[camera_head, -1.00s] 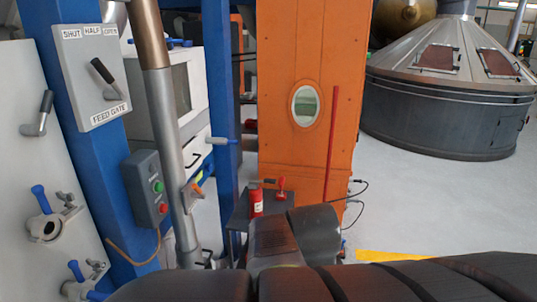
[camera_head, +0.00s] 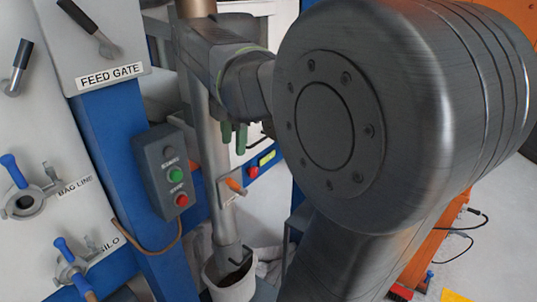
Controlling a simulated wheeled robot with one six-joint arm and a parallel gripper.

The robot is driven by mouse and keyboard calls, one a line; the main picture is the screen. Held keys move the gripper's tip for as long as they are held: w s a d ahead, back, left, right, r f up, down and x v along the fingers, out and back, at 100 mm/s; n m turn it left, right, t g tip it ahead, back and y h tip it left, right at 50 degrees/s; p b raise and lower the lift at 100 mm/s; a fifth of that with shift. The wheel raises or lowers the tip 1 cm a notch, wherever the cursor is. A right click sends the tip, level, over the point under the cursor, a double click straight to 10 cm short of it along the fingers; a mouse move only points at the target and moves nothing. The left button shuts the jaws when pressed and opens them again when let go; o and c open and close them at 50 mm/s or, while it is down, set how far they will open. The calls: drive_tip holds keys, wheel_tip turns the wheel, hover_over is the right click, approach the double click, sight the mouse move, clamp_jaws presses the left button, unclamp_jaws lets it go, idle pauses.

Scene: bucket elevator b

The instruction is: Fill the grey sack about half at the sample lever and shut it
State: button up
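The sample lever (camera_head: 235,186) has an orange handle and sits on the lower part of a grey pipe (camera_head: 217,160). A pale grey, open-topped container (camera_head: 236,291) stands under the pipe's lower end, with a dark inside. It may be the grey sack; its lower part is cut off by the frame. My gripper (camera_head: 234,136) has green fingers pointing down, above the sample lever and beside the pipe. A narrow gap shows between the fingers and I see nothing held. My arm hides much of the middle and right.
A grey box with a green and a red button (camera_head: 164,172) is on the blue post left of the pipe. The feed gate panel (camera_head: 100,40) is above it. Blue-handled valves (camera_head: 24,201) are on the white wall at left. Floor shows at lower right.

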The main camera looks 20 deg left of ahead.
sight(231, 183)
drive_tip(key=f, duration=0.4)
drive_tip(key=a+f, duration=0.1)
drive_tip(key=f, duration=0.4)
drive_tip(key=a+f, duration=0.1)
drive_tip(key=f, duration=0.3)
drive_tip(key=shift+w+f, duration=0.2)
drive_tip(key=shift+w, duration=0.15)
clamp_jaws()
